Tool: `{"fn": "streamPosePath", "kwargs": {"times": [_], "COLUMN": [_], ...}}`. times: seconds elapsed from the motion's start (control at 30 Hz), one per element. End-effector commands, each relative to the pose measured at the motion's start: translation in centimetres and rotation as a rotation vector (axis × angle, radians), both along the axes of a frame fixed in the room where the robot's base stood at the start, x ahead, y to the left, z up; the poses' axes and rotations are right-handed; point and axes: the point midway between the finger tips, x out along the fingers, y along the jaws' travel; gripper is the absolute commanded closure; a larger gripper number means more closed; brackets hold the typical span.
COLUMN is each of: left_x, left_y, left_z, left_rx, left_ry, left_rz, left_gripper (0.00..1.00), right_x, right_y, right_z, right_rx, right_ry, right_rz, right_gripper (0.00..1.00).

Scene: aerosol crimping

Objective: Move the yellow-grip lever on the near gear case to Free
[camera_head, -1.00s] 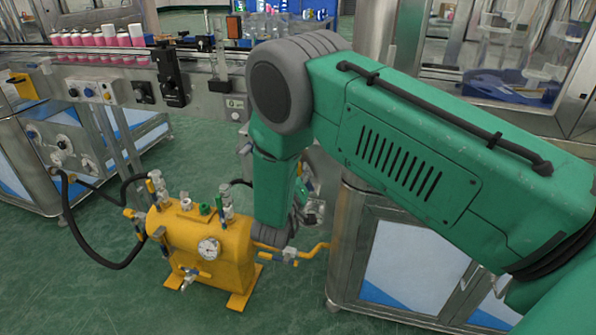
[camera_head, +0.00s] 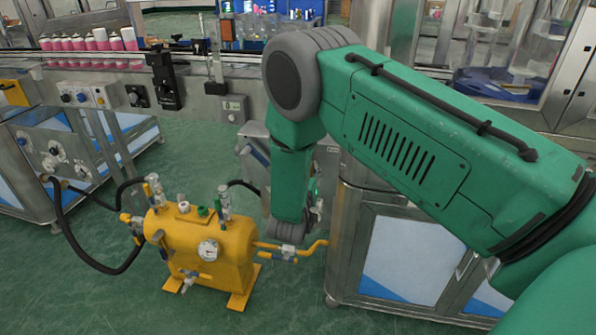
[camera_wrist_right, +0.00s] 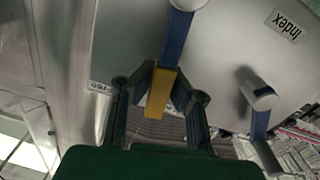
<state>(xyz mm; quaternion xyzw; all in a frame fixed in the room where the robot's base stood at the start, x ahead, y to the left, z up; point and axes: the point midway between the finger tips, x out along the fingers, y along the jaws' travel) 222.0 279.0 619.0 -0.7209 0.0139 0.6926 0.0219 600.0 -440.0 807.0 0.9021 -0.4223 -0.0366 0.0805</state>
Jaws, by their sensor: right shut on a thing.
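The yellow grip (camera_wrist_right: 159,93) sits at the end of a blue lever bar (camera_wrist_right: 177,38) in the right wrist view. The bar's round pivot is at the top edge. My right gripper (camera_wrist_right: 160,82) is shut on the yellow grip, one dark finger on each side. The grey gear case face (camera_wrist_right: 225,55) carries an upside-down "Index" label (camera_wrist_right: 285,25) at the upper right. Another small label (camera_wrist_right: 100,87) at the left is partly hidden and hard to read. In the head view, the grey case (camera_head: 253,150) is mostly hidden behind my right arm. My left gripper is not in view.
A second lever with a silver pivot (camera_wrist_right: 259,94) and blue bar stands right of the held one. In the head view, a yellow tank (camera_head: 205,250) with gauge and hoses stands on the floor left of my arm. A steel cabinet (camera_head: 400,250) stands at the right.

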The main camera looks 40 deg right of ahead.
Motion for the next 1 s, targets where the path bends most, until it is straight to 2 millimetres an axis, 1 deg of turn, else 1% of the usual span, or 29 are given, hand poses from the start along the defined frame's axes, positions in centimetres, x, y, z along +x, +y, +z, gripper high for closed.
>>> {"fn": "streamPosePath", "kwargs": {"times": [0.03,0.3,0.6,0.8,1.0], "left_x": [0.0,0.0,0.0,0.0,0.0], "left_y": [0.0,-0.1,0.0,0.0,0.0], "left_z": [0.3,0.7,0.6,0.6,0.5], "left_rx": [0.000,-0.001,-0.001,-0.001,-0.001], "left_ry": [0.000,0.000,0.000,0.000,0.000], "left_rz": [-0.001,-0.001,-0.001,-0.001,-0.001], "left_gripper": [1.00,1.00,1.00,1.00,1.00], "right_x": [-0.4,-1.9,-3.2,-3.8,-4.0], "right_y": [0.7,-0.5,-1.6,-2.0,-2.2], "right_z": [-0.3,-0.4,-0.8,-1.2,-1.4], "right_rx": [0.040,0.206,0.355,0.421,0.456], "right_ry": [-0.025,-0.219,-0.398,-0.475,-0.514], "right_rz": [0.016,0.014,0.011,0.011,0.011], "right_gripper": [1.00,1.00,1.00,1.00,1.00]}}
